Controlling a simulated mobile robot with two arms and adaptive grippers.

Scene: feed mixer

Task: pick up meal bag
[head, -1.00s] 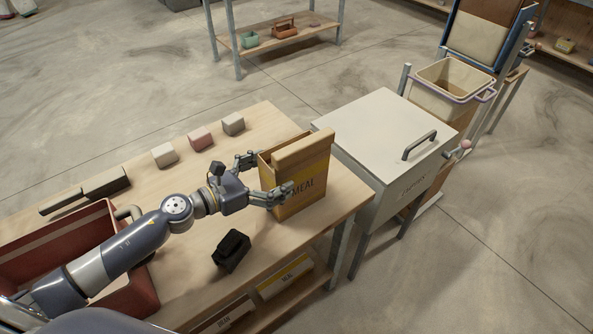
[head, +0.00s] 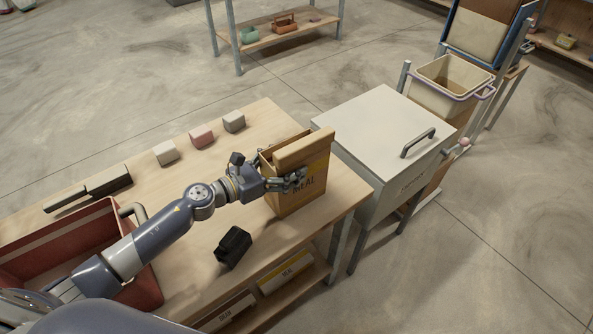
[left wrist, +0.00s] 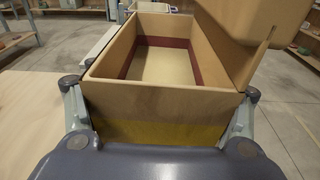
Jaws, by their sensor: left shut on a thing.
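The meal bag (head: 300,193) is a tan box-like bag with a yellow band and the word MEAL. It stands upright at the right end of the wooden table (head: 205,245), its top flap open. My left gripper (head: 284,180) is shut on the meal bag, one finger on its front face; the other finger is mostly hidden. In the left wrist view the bag (left wrist: 165,103) sits between both fingers, and its inside shows a pale floor and a dark red band. My right gripper is not in view.
A white lidded cabinet (head: 380,135) stands just right of the table. A black object (head: 233,247) lies in front of the arm. A red bin (head: 65,240) is at the left. Small blocks (head: 200,136) line the back edge. More bags (head: 285,270) lie on the shelf below.

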